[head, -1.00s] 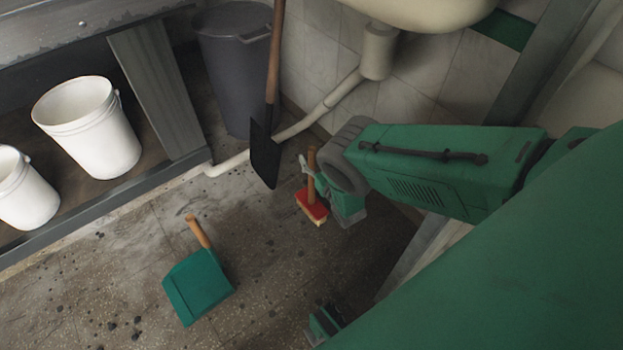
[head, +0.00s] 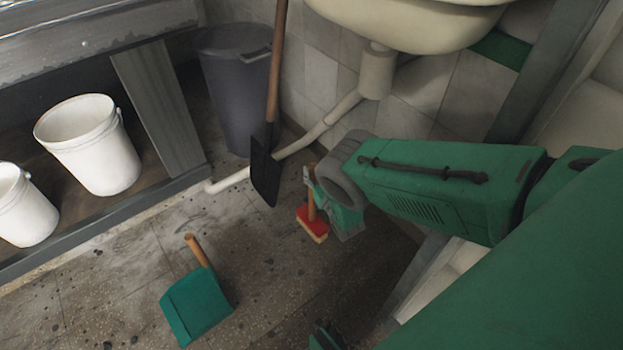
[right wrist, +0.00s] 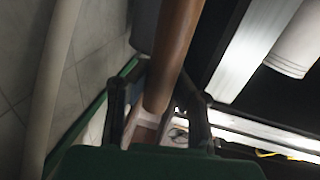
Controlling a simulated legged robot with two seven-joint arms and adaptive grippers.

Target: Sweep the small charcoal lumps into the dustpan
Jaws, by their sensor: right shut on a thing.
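The brush (head: 313,226) has a red head, pale bristles and an upright wooden handle, and is at the centre of the head view. My right gripper (head: 310,177) is shut on its handle. In the right wrist view the wooden handle (right wrist: 172,60) stands between the fingers. I cannot tell whether the bristles touch the floor. The teal dustpan (head: 196,306) lies on the floor to the left of the brush, its wooden handle pointing up and back. Small dark charcoal lumps (head: 134,339) lie at the lower left; the frame's bottom edge cuts some off.
A black shovel (head: 265,170) with a wooden shaft stands behind the brush. A grey bin (head: 235,95) is behind it. White buckets (head: 92,150) stand on a low shelf at left. A pale pipe (head: 320,130) runs below the sink (head: 410,22). Floor between brush and dustpan is mostly clear.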

